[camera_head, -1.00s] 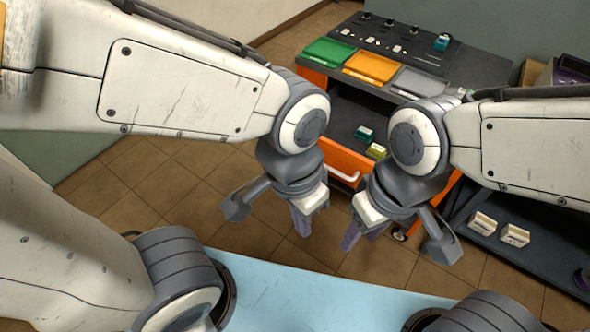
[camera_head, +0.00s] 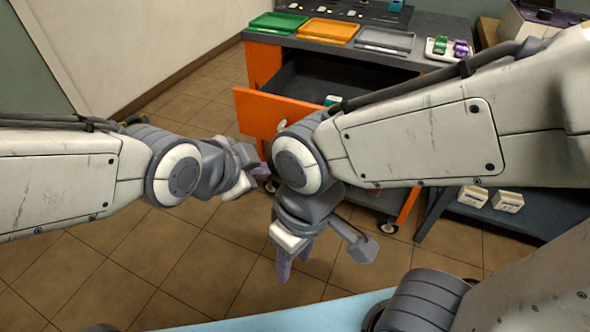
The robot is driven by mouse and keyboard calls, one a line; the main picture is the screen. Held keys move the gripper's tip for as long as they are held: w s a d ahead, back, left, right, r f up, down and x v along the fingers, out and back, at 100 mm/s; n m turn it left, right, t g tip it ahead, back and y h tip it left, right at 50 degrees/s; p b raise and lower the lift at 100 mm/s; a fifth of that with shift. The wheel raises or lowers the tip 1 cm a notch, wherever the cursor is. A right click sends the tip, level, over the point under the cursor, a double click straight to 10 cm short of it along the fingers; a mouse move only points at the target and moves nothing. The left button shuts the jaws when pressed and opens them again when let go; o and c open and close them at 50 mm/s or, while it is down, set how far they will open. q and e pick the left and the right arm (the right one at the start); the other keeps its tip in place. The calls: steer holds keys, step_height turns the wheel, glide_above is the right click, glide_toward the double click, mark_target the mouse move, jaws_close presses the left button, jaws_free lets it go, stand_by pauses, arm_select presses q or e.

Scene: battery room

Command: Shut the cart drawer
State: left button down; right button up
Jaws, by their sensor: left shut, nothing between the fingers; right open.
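The orange cart (camera_head: 263,62) stands at the back with its drawer (camera_head: 262,110) pulled out. The drawer's orange front faces me and its dark inside (camera_head: 312,82) shows. A bit of the pale handle (camera_head: 281,125) shows; my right arm hides the rest and the right part of the drawer. A small teal box (camera_head: 332,100) lies in the drawer. My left gripper (camera_head: 262,172) is shut and empty, just below the drawer front in the picture; I see no contact. My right gripper (camera_head: 291,266) is open and empty, lower and nearer to me, over the floor.
Green (camera_head: 279,22), orange (camera_head: 328,31) and grey (camera_head: 384,41) trays lie on the cart top. A white tray (camera_head: 437,53) with green and purple items is at the right. Two pale boxes (camera_head: 507,201) sit on a low shelf. Tiled floor (camera_head: 150,255) is free at left.

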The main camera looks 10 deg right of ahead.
arm_select(q)
steer(key=w+d+f+m+t+h+b, duration=0.2)
steer(key=w+f+m+t+h+b, duration=0.6)
steer(key=b, duration=1.5)
arm_select(e)
step_height(320, 180, down, 26)
arm_select(q)
steer(key=w+d+f+m+y+p, duration=0.1)
steer(key=w+d+f+y+p, duration=0.1)
steer(key=w+d+p, duration=0.6)
steer(key=shift+w+f+m+y+p, duration=0.25)
steer(key=shift+w+y+p, duration=0.55)
steer(key=shift+p, duration=2.5)
arm_select(e)
step_height(320, 180, up, 15)
steer(key=shift+f, duration=0.2)
arm_select(q)
steer(key=shift+w+r, duration=0.1)
steer(key=shift+w, duration=0.25)
arm_select(e)
steer(key=shift+d, duration=0.1)
